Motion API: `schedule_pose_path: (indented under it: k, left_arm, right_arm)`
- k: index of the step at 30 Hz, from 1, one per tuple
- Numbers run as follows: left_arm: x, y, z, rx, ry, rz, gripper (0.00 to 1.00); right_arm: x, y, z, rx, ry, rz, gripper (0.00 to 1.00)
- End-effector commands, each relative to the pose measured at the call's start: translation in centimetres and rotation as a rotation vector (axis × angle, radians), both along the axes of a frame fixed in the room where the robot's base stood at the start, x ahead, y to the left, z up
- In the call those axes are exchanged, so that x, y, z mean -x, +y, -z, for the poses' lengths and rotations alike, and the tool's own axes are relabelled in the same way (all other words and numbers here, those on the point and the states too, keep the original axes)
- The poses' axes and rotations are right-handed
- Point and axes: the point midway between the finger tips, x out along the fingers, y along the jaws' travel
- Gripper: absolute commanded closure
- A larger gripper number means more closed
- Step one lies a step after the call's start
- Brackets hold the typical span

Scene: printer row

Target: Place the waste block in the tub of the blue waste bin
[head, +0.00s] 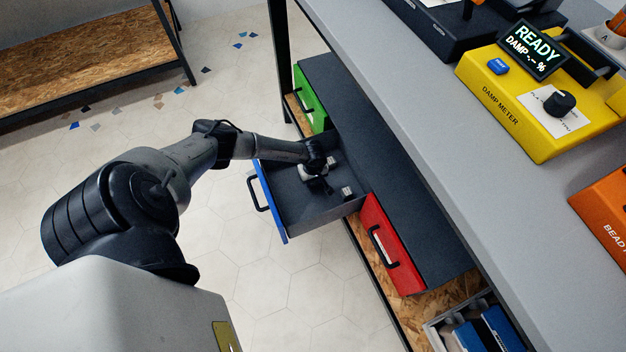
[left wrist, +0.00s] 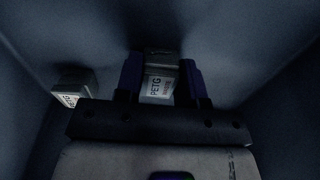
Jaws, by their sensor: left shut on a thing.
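The blue waste bin (head: 268,205) is pulled out like a drawer, and its dark grey tub (head: 300,212) is open at the top. My left gripper (head: 318,185) is down inside the tub. In the left wrist view, its two fingers (left wrist: 160,82) are shut on a grey block (left wrist: 160,61) with a white PETG label, the waste block by its place in the jaws. I cannot tell whether this block touches the tub floor. A second small labelled block (head: 347,192) is in the tub, apart from the gripper; it also shows in the left wrist view (left wrist: 75,86).
The green bin (head: 311,100) and the red bin (head: 388,243) flank the blue one, both pushed in under the grey bench (head: 420,140). The yellow damp meter (head: 510,105) and an orange device (head: 606,205) stand on the bench. The floor in front is clear.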

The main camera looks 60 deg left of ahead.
Motion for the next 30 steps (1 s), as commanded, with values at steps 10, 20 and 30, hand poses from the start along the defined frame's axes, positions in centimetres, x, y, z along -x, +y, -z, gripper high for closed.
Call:
schedule_pose_path:
  k: [10,20,30]
  left_arm:
    - [0.0,0.0,0.2,0.000,-0.001,0.000,0.54]
    - [0.0,0.0,0.2,0.000,-0.001,0.000,0.38]
    - [-0.1,0.0,-2.9,-0.001,-0.003,0.001,0.38]
  right_arm:
    - [0.0,0.0,0.2,0.000,-0.001,0.000,0.57]
    - [0.0,0.0,0.2,0.000,-0.001,0.000,0.57]
    - [0.0,0.0,-2.2,-0.001,-0.001,0.001,0.57]
